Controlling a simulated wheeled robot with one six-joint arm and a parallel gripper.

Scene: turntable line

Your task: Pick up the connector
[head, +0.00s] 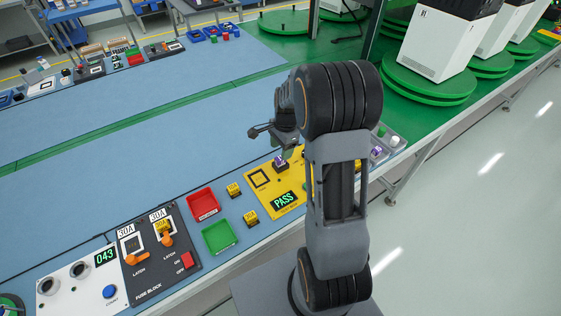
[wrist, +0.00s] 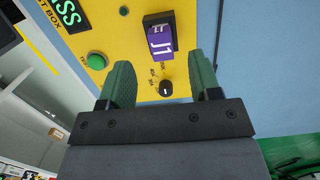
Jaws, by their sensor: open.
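A purple block with white marks (wrist: 160,36), which looks like the connector, sits on a dark base on the yellow test box (wrist: 112,22). In the head view a small purple piece (head: 281,161) shows near the back edge of the test box (head: 258,198). My gripper (wrist: 165,80) is open and empty, with its two green fingers apart over the test box. The purple block lies ahead of the fingertips, near the middle of the gap. A black knob (wrist: 166,88) shows between the fingers. In the head view my arm hides part of the box.
A green button (wrist: 96,61) is beside the left finger. A red tray (head: 202,203), a green tray (head: 220,236) and yellow fuses (head: 251,217) lie left of the test box. A fuse block (head: 160,259) stands further left.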

